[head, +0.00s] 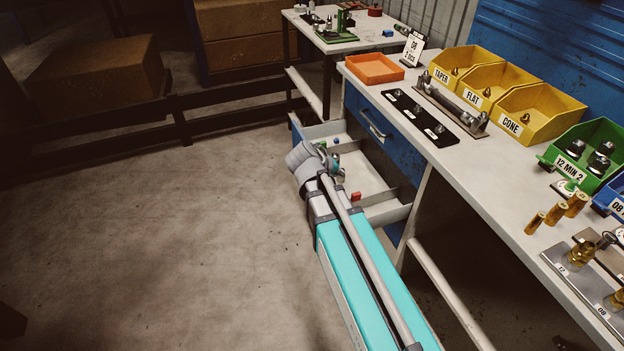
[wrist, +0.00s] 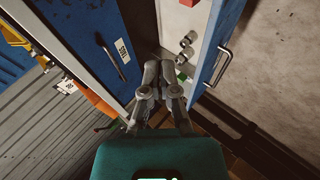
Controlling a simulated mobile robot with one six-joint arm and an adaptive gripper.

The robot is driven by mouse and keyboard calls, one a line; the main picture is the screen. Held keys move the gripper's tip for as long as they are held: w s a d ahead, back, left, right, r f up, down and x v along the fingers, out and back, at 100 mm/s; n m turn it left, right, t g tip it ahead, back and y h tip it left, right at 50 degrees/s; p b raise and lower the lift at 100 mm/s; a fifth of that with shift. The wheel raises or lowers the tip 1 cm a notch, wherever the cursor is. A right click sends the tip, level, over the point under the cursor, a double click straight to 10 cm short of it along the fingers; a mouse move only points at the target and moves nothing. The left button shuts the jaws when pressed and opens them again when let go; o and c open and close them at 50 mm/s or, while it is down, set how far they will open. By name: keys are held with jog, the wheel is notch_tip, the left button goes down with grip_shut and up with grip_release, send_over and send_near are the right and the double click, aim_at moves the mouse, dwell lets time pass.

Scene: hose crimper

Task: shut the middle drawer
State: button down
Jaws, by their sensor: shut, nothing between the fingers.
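An open drawer (head: 348,176) sticks out from the blue cabinet under the workbench, below a closed drawer with a bar handle (head: 375,125). In the wrist view the open drawer's blue front (wrist: 216,42) with its handle (wrist: 221,66) is on the right, and the closed drawer front (wrist: 88,38) is on the left. My gripper (wrist: 161,66) is shut and empty, over the open drawer near its side, between the two fronts. I cannot tell if it touches the drawer. In the head view my arm mostly hides the gripper and the drawer front.
Metal fittings (wrist: 187,41), a green block (wrist: 182,77) and a red block (head: 356,196) lie in the open drawer. The bench top above holds an orange tray (head: 374,68) and yellow bins (head: 500,85). The floor (head: 180,240) left of the drawer is clear.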

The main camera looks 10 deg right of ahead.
jog(key=w+a+f+n+t+h+b, duration=0.1)
jog(key=w+a+f+n+t+b, duration=0.3)
jog(key=b, duration=1)
jog(key=w+a+f+n+t+h+b, duration=0.1)
jog(key=w+a+f+n+t+b, duration=0.3)
jog(key=a+f+b, duration=0.5)
jog(key=shift+w+a+f+t+b, duration=0.35)
jog(key=shift+w+f+t+b, duration=0.65)
jog(key=shift+w+f+b, duration=1.35)
jog(key=shift+s+r+b, duration=0.4)
jog(key=shift+r+b, duration=0.05)
jog(key=x, duration=0.3)
jog(key=d+x, duration=0.1)
jog(key=x, duration=0.3)
jog(key=s+x, duration=0.1)
jog(key=x, duration=0.3)
jog(key=shift+w+d+r, duration=0.15)
jog(key=shift+w+d, duration=0.05)
jog(key=shift+d, duration=0.1)
jog(key=shift+w+d, duration=0.25)
jog(key=shift+d, duration=0.75)
jog(key=shift+a, duration=0.1)
